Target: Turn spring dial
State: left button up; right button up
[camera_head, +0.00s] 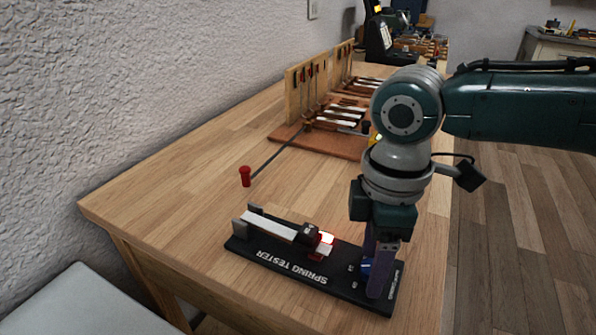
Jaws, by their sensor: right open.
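The spring tester (290,262) is a long black base with white lettering, lying near the front of the wooden table. It carries a pale key-like bar (268,224) with a black block (307,235) and a red-edged white piece (326,244) beside it. My right gripper (375,280) points down over the right end of the tester, with its fingers close to the base. It is open. The dial cannot be made out; the gripper hides part of that end. My left gripper is not in view.
A red-capped rod tool (246,176) lies behind the tester. Farther back, a piano action model (325,110) stands on a brown board. A wall bounds the left side. The table's left front area (160,215) is clear.

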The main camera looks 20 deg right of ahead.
notch_tip(320, 180, up, 10)
jog(key=p, duration=0.1)
jog(key=shift+p, duration=0.35)
jog(key=shift+f, duration=0.1)
dwell(0.5)
